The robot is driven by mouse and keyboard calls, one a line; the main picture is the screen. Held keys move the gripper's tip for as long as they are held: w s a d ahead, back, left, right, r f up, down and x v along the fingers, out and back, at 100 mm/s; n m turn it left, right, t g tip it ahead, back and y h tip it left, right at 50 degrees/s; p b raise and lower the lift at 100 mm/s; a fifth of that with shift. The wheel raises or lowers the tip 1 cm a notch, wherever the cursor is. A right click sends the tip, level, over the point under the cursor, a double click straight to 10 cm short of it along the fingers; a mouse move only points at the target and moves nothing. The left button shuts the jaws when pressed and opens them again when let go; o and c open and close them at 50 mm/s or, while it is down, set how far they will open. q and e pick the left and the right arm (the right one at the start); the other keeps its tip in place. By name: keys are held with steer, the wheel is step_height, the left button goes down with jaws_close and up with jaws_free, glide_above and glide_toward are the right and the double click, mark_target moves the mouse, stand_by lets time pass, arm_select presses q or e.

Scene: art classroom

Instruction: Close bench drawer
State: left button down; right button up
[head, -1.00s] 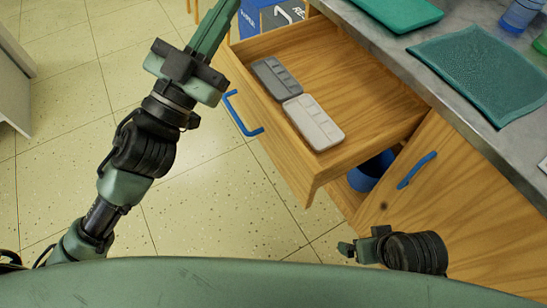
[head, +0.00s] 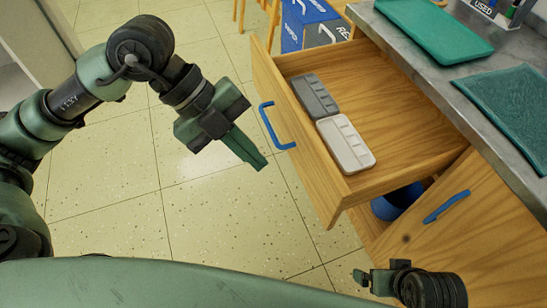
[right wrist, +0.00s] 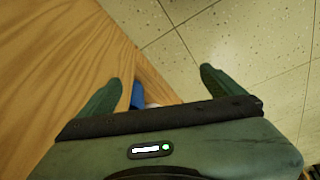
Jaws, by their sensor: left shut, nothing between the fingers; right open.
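The bench drawer (head: 400,122) is wooden and stands pulled out from the bench, with a blue handle (head: 276,127) on its front. Inside lie a dark grey palette (head: 315,96) and a white palette (head: 345,144). My left gripper (head: 262,164) is shut and empty, just left of the drawer front and below the handle, apart from it. My right gripper (head: 362,278) is low at the bottom right of the head view, in front of the cabinet. In the right wrist view its fingers (right wrist: 160,90) are spread, with wood at the left and floor at the right.
The grey benchtop (head: 440,60) holds a green tray (head: 435,28) and a dark green mat (head: 510,105). Below the drawer are a blue bin (head: 397,202) and a cabinet door with a blue handle (head: 447,206). Blue boxes (head: 310,22) stand behind. Floor at the left is clear.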

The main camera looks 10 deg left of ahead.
mark_target(315, 191)
arm_select(q)
steer(key=d+f, duration=0.2)
steer(key=w+d+f+b, duration=0.1)
steer(key=d+f, duration=0.1)
steer(key=d, duration=0.1)
steer(key=d+f+b, duration=0.1)
steer(key=d+f, duration=0.1)
steer(key=d, duration=0.1)
steer(key=shift+w+d+f, duration=0.2)
steer(key=shift+w+f, duration=0.15)
steer(key=shift+f, duration=0.05)
arm_select(e)
steer(key=shift+s+d, duration=0.1)
steer(key=shift+s, duration=0.2)
arm_select(q)
steer(key=shift+d, duration=0.1)
